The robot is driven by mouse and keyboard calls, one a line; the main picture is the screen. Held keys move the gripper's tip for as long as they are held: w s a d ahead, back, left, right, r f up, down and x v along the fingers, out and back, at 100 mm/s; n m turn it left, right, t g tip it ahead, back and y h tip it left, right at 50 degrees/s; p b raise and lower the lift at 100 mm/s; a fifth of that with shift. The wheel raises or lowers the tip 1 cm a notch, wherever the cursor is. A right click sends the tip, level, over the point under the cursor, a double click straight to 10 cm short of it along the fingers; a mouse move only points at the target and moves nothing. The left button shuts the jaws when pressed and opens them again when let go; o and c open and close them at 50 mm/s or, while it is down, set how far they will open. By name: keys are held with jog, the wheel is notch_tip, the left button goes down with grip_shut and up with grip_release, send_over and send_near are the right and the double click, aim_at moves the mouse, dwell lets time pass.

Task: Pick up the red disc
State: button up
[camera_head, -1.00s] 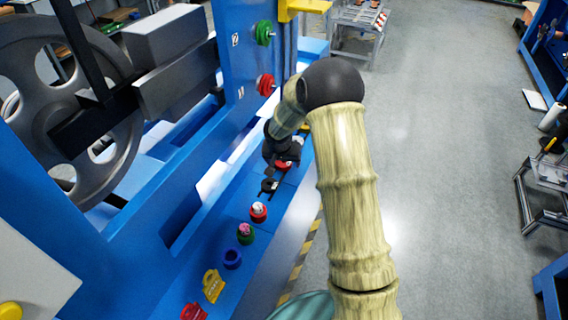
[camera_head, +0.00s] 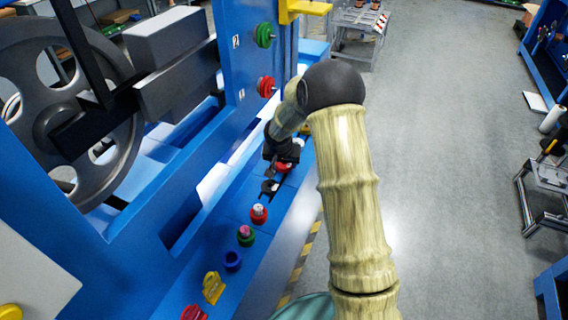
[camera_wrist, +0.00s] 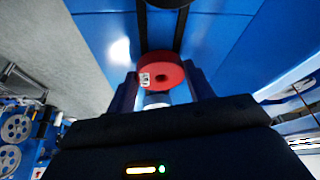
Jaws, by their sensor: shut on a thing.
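The red disc (camera_wrist: 161,70) has a dark centre hole and a small white label. In the wrist view it sits between the two fingertips of my gripper (camera_wrist: 161,88), which is shut on it. In the head view my gripper (camera_head: 279,152) is over the far part of the blue ledge, with red (camera_head: 284,168) showing just below it. My arm and the dark gripper body hide part of this spot. I cannot tell whether the disc is clear of the ledge.
The blue ledge (camera_head: 216,262) carries a red-topped piece (camera_head: 258,215), a green one (camera_head: 246,237), a blue ring (camera_head: 232,260) and yellow parts (camera_head: 212,288). A blue frame with green (camera_head: 264,35) and red (camera_head: 265,86) discs stands alongside. The grey floor (camera_head: 440,170) at right is open.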

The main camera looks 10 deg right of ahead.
aim_at(283, 165)
notch_tip(283, 165, up, 10)
jog(key=p, duration=0.1)
jog(key=shift+p, duration=0.35)
jog(key=shift+d, duration=0.1)
jog(key=shift+a, duration=0.2)
jog(key=shift+d, duration=0.15)
dwell(0.5)
